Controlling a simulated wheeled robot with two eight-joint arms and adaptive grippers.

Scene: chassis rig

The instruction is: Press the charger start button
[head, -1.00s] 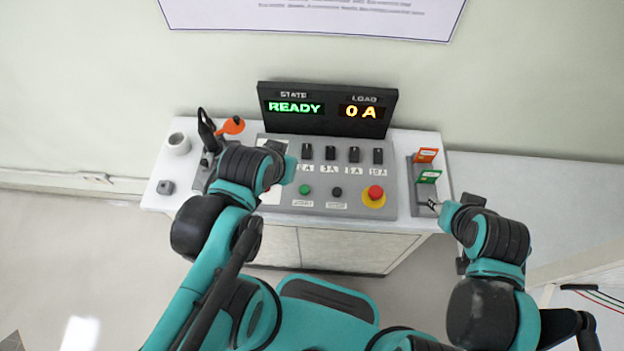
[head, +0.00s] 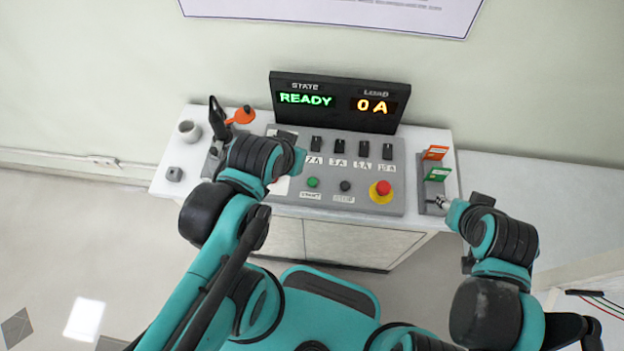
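The green start button (head: 312,183) sits on the grey control panel (head: 292,207), above a small label that seems to read START. The state display (head: 305,99) shows READY in green and the load display (head: 371,106) shows 0 A. My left wrist is just up and left of the green button, apart from it in the picture; its fingers are hidden or cannot be made out. My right gripper (head: 440,203) is by the grey card holder at the panel's right, below the green card (head: 437,174). Its fingers are too small to read.
A black button (head: 345,186) and a red emergency stop (head: 382,190) on yellow are right of the green button. Several black switches (head: 339,146) stand in a row above. A black lever (head: 218,118), an orange part (head: 241,116) and a white cup (head: 188,131) are at left.

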